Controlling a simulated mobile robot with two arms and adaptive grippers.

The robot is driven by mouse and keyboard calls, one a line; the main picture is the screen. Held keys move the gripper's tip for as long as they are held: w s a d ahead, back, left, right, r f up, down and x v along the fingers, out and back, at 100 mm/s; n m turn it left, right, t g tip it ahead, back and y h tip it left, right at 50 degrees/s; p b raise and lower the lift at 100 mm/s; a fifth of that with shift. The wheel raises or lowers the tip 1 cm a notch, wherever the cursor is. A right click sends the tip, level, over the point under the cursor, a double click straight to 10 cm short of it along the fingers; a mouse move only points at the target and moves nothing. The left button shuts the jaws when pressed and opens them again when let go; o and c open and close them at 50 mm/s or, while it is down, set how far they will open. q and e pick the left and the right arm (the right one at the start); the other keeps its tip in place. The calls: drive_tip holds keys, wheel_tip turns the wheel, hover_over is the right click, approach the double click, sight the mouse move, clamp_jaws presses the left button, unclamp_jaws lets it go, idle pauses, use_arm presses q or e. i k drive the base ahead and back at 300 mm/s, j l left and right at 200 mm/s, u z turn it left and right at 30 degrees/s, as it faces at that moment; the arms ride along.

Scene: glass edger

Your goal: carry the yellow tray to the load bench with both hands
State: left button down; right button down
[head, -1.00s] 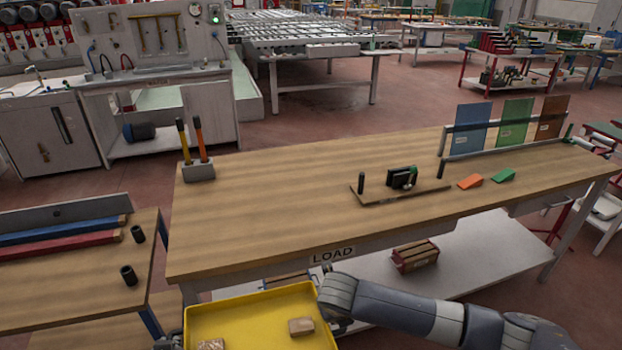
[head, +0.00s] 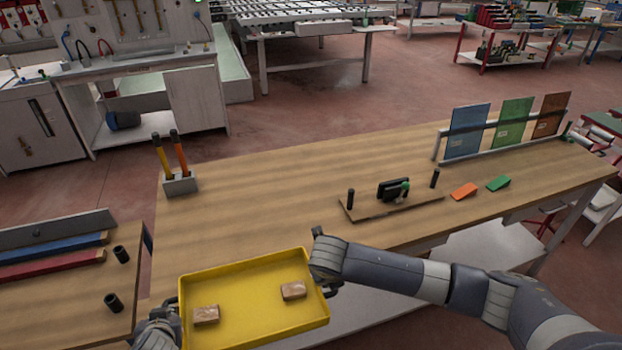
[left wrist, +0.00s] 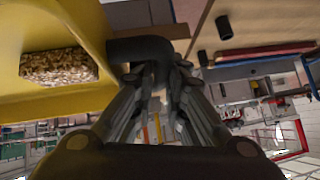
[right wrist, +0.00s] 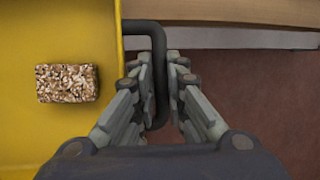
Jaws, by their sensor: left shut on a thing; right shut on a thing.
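The yellow tray (head: 250,318) is at the front of the head view, its far part over the near left edge of the wooden load bench (head: 265,215). Two small brown blocks lie in it, a left block (head: 206,315) and a right block (head: 293,290). My left gripper (left wrist: 158,85) is shut on the tray's dark handle (left wrist: 140,48) at its left side. My right gripper (right wrist: 160,85) is shut on the other dark handle (right wrist: 158,40) at its right side. In the head view the left fingers are mostly hidden by my wrist. I cannot tell whether the tray touches the bench.
On the bench stand a holder (head: 180,184) with two handled tools, a wooden fixture (head: 385,207), an orange wedge (head: 464,191), a green wedge (head: 499,183) and a rack of coloured panels (head: 515,140). A side table (head: 60,290) is at left. The bench's middle is clear.

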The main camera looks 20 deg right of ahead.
sight(277, 235)
drive_tip(key=i+l, duration=0.3)
drive_tip(key=i, duration=0.15)
drive_tip(key=i+l, duration=0.35)
drive_tip(key=i, duration=0.1)
